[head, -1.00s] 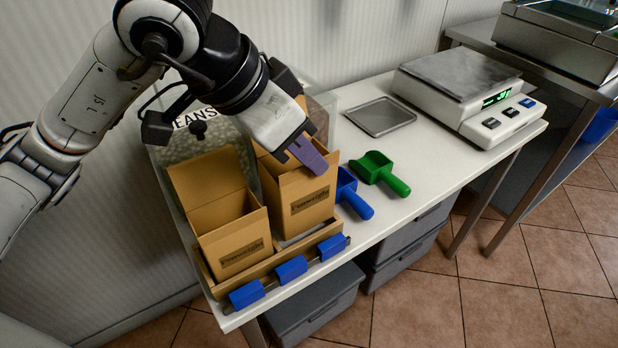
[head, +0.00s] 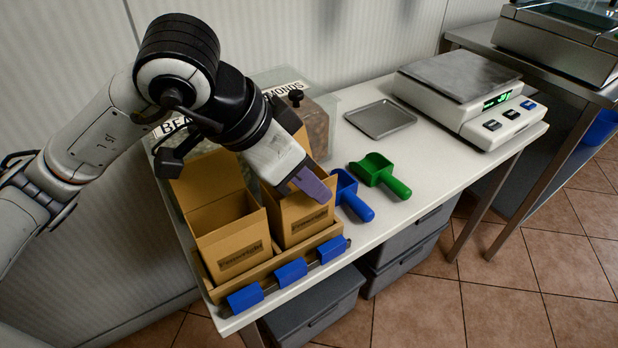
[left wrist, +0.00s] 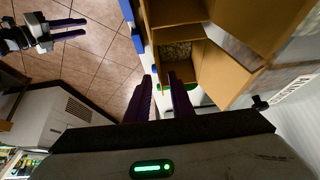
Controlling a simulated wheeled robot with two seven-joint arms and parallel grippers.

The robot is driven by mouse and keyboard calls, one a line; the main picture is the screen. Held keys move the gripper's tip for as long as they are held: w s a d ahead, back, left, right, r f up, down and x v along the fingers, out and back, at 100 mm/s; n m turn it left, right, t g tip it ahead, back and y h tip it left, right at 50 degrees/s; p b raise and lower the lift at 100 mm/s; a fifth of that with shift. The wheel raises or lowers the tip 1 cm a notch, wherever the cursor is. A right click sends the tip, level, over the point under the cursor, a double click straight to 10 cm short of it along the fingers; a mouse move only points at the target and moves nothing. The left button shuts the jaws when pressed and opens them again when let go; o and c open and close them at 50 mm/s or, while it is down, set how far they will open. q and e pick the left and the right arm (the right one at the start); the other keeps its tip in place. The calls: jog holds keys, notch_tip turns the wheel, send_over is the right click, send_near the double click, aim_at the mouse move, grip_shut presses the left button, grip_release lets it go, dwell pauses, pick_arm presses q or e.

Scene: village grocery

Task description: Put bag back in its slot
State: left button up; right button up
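The right-hand brown bag (head: 307,222), open-topped with a dark label, stands in the right slot of the wooden rack (head: 270,267). It looks upright, but its underside is hidden. The other open bag (head: 236,256) stands in the left slot. My left gripper (head: 316,186) is at the upper right edge of the right-hand bag, one purple finger showing over it. In the left wrist view its two fingers (left wrist: 161,92) have a narrow gap between them; whether they clasp the bag wall is unclear. My right gripper (left wrist: 65,30) is open and empty, away over the floor.
Blue clips (head: 291,271) line the rack's front. A blue scoop (head: 355,203) and a green scoop (head: 381,177) lie close right of the bag. Labelled bins (head: 322,125) stand behind. A metal tray (head: 380,118) and scale (head: 470,85) are farther right.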

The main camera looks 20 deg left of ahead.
pick_arm(q)
jog(key=shift+r, duration=0.1)
jog(key=shift+r+p, duration=0.25)
jog(key=shift+p, duration=0.15)
jog(key=v, duration=1.1)
jog(key=shift+s+r+p, duration=0.2)
jog(key=shift+r+p, duration=0.1)
jog(key=shift+p, duration=0.1)
